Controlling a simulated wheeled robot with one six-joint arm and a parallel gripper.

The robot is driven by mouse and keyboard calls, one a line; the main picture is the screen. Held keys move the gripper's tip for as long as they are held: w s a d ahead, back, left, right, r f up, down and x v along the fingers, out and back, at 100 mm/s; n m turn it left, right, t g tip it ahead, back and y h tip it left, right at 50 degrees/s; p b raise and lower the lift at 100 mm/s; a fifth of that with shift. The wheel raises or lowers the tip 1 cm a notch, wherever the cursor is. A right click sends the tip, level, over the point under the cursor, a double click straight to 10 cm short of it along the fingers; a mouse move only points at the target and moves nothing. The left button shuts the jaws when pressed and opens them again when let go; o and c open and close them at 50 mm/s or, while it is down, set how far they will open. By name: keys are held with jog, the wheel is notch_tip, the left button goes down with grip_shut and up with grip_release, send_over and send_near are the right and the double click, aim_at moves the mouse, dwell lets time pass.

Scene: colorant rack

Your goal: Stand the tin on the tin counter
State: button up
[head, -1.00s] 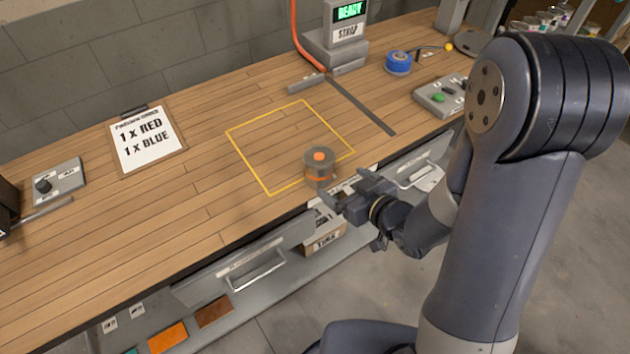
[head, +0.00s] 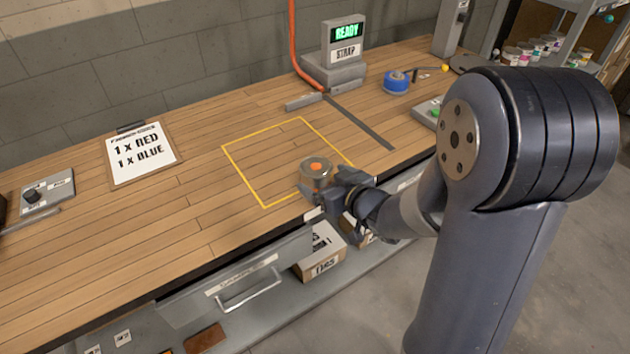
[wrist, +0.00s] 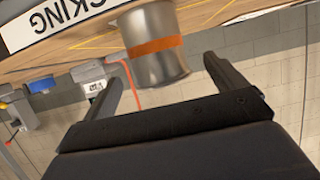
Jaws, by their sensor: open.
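The tin (head: 315,175) is a short grey metal can with an orange band and an orange dot on its lid. It stands at the near right corner of the yellow outlined square (head: 238,172) on the wooden counter (head: 200,215). My gripper (head: 326,191) is at the counter's front edge, right at the tin's near side, and hides part of it. In the wrist view the tin (wrist: 158,48) shows inverted, between and just beyond the spread fingers of my gripper (wrist: 166,75). Gaps show beside it, so the fingers are open. Whether either finger touches the tin cannot be told.
A label strip reading "KING" (wrist: 50,20) runs along the counter edge. A strap machine (head: 335,65) showing READY, blue tape (head: 396,81) and an order clipboard (head: 142,153) stand farther back. Cardboard boxes (head: 318,255) sit below. The square's middle is clear.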

aim_at(316, 173)
jog(key=x, duration=0.5)
jog(key=shift+d, duration=0.1)
jog(key=c, duration=1.9)
grip_shut()
jog(key=shift+r, duration=0.1)
